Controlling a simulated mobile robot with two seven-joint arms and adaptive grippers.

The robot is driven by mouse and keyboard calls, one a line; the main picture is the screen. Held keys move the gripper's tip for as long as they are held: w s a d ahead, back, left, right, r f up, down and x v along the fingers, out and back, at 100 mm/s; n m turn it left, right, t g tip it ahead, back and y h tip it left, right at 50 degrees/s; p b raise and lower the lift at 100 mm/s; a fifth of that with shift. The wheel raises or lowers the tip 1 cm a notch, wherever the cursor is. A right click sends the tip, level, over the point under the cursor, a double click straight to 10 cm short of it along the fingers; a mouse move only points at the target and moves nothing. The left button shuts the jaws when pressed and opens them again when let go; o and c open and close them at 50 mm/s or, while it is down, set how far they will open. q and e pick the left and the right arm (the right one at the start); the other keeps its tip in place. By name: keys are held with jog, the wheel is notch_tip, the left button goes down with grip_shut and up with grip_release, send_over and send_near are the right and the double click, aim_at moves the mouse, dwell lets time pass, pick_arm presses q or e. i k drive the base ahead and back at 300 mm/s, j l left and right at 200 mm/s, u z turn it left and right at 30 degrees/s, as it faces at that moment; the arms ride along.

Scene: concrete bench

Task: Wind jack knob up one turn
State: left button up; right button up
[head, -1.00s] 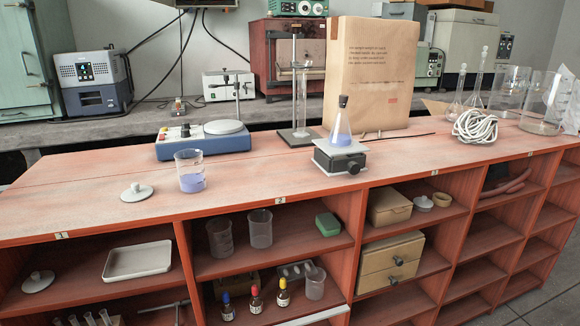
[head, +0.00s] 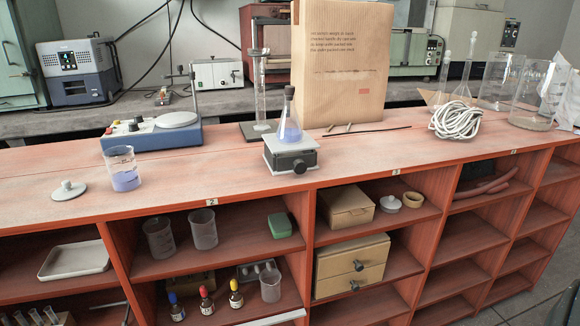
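The lab jack (head: 291,156) stands on the red wooden bench top, low, with a light top plate and a dark body. Its black knob (head: 299,166) faces the front edge of the bench. A stoppered conical flask (head: 290,128) with blue-violet liquid stands upright on the jack's plate. Neither of my grippers shows in the head view.
A beaker of violet liquid (head: 123,170) and a white lid (head: 69,190) stand to the left. Behind are a blue stirrer (head: 152,136), a measuring cylinder (head: 260,95) and a paper bag (head: 342,70). Coiled white tubing (head: 456,121) lies right. Bench is clear on both sides of the jack.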

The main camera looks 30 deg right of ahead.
aim_at(299, 166)
jog(key=l+u, duration=0.15)
jog(key=l, duration=0.2)
jog(key=k+l+u, duration=0.2)
jog(key=l, duration=0.15)
jog(key=k+l+u, duration=0.15)
jog(key=l, duration=0.2)
jog(key=k+l, duration=0.1)
jog(key=l, duration=0.25)
jog(key=k+l+u, duration=0.1)
jog(key=l, duration=0.25)
jog(key=k+l, duration=0.15)
jog(key=l, duration=0.2)
